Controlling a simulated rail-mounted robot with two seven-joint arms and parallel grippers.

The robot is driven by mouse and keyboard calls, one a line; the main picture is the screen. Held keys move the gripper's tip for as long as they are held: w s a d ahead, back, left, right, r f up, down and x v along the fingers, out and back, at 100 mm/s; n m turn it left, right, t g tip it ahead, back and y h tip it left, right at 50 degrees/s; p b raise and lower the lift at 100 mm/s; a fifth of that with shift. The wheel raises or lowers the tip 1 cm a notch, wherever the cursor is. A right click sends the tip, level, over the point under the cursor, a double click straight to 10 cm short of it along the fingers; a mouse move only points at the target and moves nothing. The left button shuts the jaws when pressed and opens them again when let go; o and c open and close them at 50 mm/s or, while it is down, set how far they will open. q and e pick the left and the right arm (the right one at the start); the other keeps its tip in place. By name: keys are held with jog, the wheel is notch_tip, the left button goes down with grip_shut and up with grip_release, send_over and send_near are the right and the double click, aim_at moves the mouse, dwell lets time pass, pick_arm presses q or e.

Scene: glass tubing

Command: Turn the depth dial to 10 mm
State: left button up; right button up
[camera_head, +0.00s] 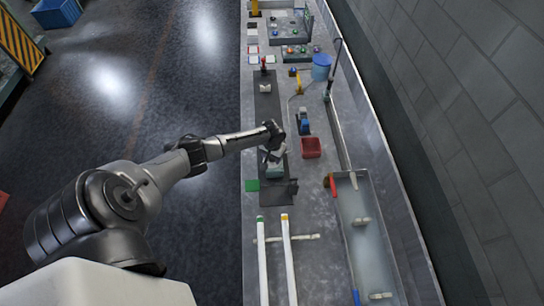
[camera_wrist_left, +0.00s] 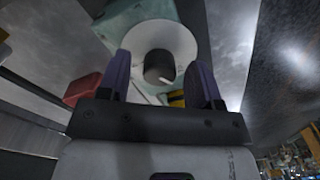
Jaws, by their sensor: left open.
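The depth dial shows in the left wrist view as a dark round knob (camera_wrist_left: 159,68) on a pale disc (camera_wrist_left: 160,45), on the face of a green machine body (camera_wrist_left: 125,17). The green machine (camera_head: 276,170) stands on a dark mat on the bench in the head view, where its dial cannot be made out. My left gripper (camera_wrist_left: 162,85) is open, with one finger on each side of the knob in the picture; I see no contact with it. In the head view the left gripper (camera_head: 271,155) is right at the machine. The dial's scale marks are not readable. My right gripper is not in view.
A red bin (camera_head: 311,148) stands just right of the machine, with a blue item (camera_head: 304,122) behind it. Two long white tubes (camera_head: 262,262) lie in front. A long trough (camera_head: 342,222) runs along the right.

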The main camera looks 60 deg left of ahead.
pick_arm(q)
jog(key=shift+f, duration=0.1)
jog(key=shift+c, duration=0.8)
jog(key=c, duration=0.8)
jog(key=shift+o, duration=0.2)
